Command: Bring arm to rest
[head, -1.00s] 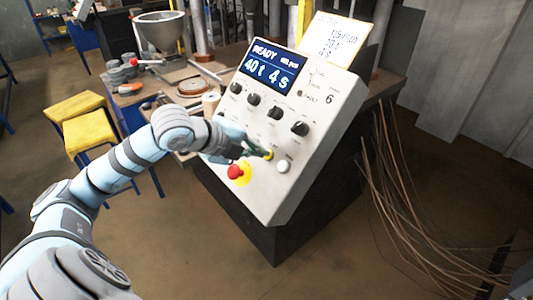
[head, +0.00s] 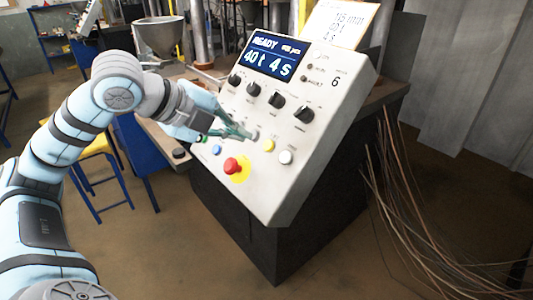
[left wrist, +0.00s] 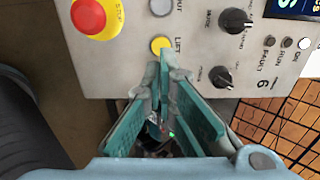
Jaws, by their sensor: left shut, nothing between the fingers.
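My left gripper (head: 243,132) is in front of the control panel (head: 318,158), its fingers together and empty. In the left wrist view the teal fingers (left wrist: 163,75) meet just below the yellow button (left wrist: 160,45), labelled LIFT; whether they touch the panel I cannot tell. In the head view the yellow button (head: 268,145) shows clear to the right of the fingertips. The red stop button (head: 232,166) on its yellow disc is below the fingers. The screen (head: 275,57) reads READY, 40 t, 4 s. My right gripper is not in view.
A white button (head: 286,157) and a blue button (head: 216,150) are on the panel, with several black knobs (head: 277,100) above. A workbench with a metal funnel (head: 158,35) stands behind my arm. Loose cables (head: 400,190) hang at the right.

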